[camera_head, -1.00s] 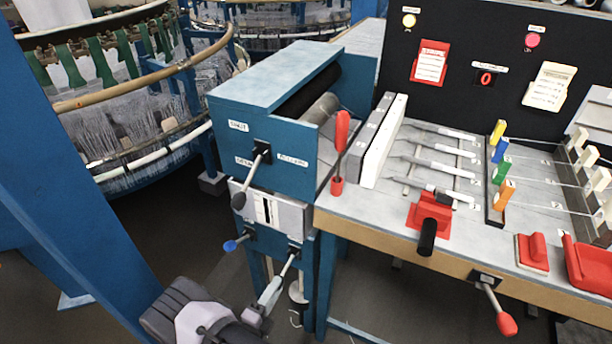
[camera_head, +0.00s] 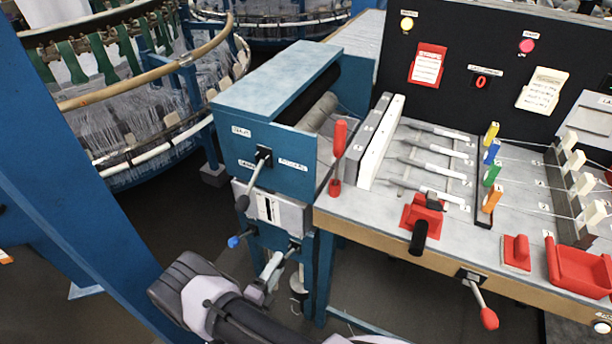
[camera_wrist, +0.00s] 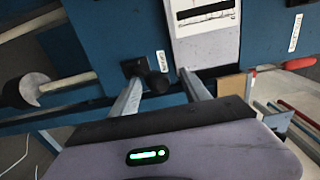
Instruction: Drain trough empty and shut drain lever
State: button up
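The blue machine (camera_head: 262,160) stands left of the bench. A pale panel with a black-and-white gauge (camera_head: 268,208) is on its front. Below it are a blue-knobbed lever (camera_head: 236,241) and a second small lever mount (camera_head: 294,246). Which is the drain lever I cannot tell, and the trough's inside is hidden. My gripper (camera_head: 272,266) is just below this panel. In the wrist view my gripper (camera_wrist: 162,88) has its fingers apart, with a dark lever end (camera_wrist: 156,82) between them; contact is not clear. The gauge panel (camera_wrist: 205,40) is beyond.
A dark-knobbed lever (camera_head: 252,184) projects above the gauge panel. A white cup-like part (camera_head: 299,284) hangs below the machine. The bench (camera_head: 385,232) with red handles is to the right. A blue post (camera_head: 70,190) is at left, with dark open floor between.

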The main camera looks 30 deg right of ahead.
jog(key=b+v, duration=0.1)
jog(key=v, duration=0.7)
jog(key=s+d+r+m+g+y, duration=0.25)
jog(key=r+m+g, duration=0.35)
jog(key=r+m, duration=0.55)
jog(key=s+d+r+m+g+y, duration=0.2)
jog(key=s+d+r+m+g, duration=0.3)
jog(key=r+m, duration=0.6)
jog(key=s+a+r+m+t+y, duration=0.2)
jog(key=s+r+m+y, duration=0.1)
jog(key=m, duration=0.5)
jog(key=s+a+r+m+t+y, duration=0.2)
jog(key=r+m+y, duration=0.3)
jog(key=r+m, duration=0.2)
jog(key=s+a+r+m+t+y, duration=0.2)
jog(key=s+a+r+m+y, duration=0.1)
jog(key=m, duration=0.7)
jog(key=shift+s+r+y, duration=0.3)
jog(key=shift+r+y, duration=0.25)
jog(key=shift+r, duration=0.75)
